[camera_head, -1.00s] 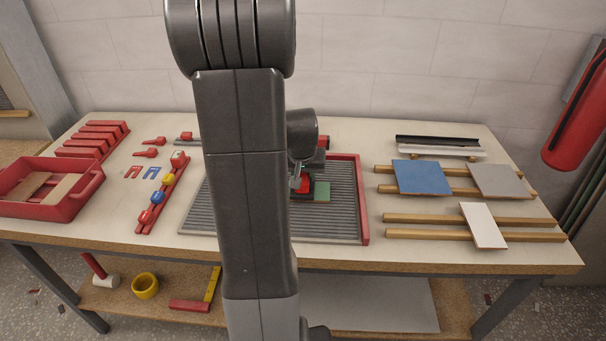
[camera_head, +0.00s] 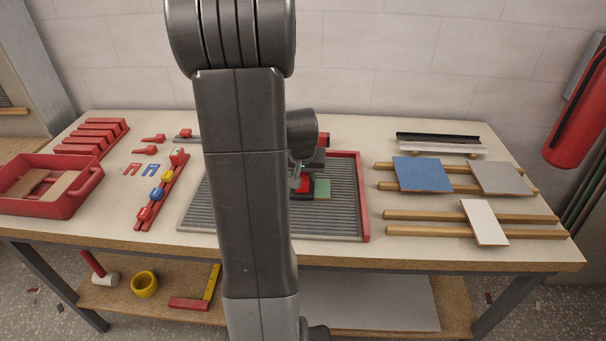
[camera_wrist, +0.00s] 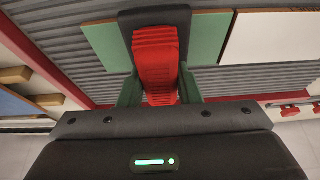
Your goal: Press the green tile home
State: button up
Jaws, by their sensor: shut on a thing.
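The green tile (camera_head: 322,187) lies on the grey ribbed bed in the middle of the bench. In the wrist view the green tile (camera_wrist: 206,36) shows on both sides of a black pad that covers its middle. My gripper (camera_wrist: 160,98) is shut on the red ribbed handle (camera_wrist: 156,55) of that black-based pad. The pad appears to lie over the tile; I cannot tell whether it is pressing. In the head view the red handle (camera_head: 304,184) shows beside my arm, which hides the rest of the bed's left middle.
A white tile (camera_wrist: 270,38) lies right of the green one in the wrist view. A red rail (camera_head: 362,200) edges the ribbed bed (camera_head: 342,210). Blue (camera_head: 424,175), grey (camera_head: 499,178) and white (camera_head: 484,222) tiles rest on wooden strips. A red tray (camera_head: 75,200) stands left.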

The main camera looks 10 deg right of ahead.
dwell(0.7)
jog(key=shift+r+p, duration=2.15)
jog(key=shift+r, duration=0.8)
